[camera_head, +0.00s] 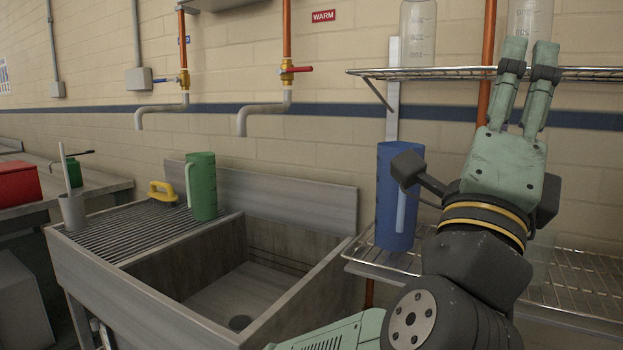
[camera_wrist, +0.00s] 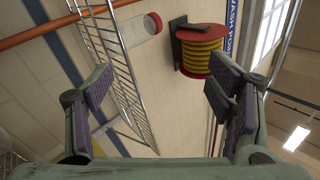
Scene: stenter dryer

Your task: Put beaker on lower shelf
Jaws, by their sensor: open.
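Two clear graduated vessels stand on the upper wire shelf (camera_head: 460,73). One beaker-like vessel (camera_head: 418,35) is to the left; the other (camera_head: 530,18) is partly hidden behind my fingers. I cannot tell which is the task's beaker. My gripper (camera_head: 531,62) is raised, fingers up, in front of the upper shelf. It is open, with nothing between the fingers. The wrist view shows a clear vessel with a reddish end (camera_wrist: 151,23) beyond the fingers (camera_wrist: 157,95). The lower wire shelf (camera_head: 585,285) is partly hidden by my arm.
A blue jug (camera_head: 393,215) stands at the lower shelf's left end, close to my arm. The lower shelf's right part looks clear. A sink (camera_head: 170,315) with a green jug (camera_head: 202,185) is left. A hose reel (camera_wrist: 203,50) shows in the wrist view.

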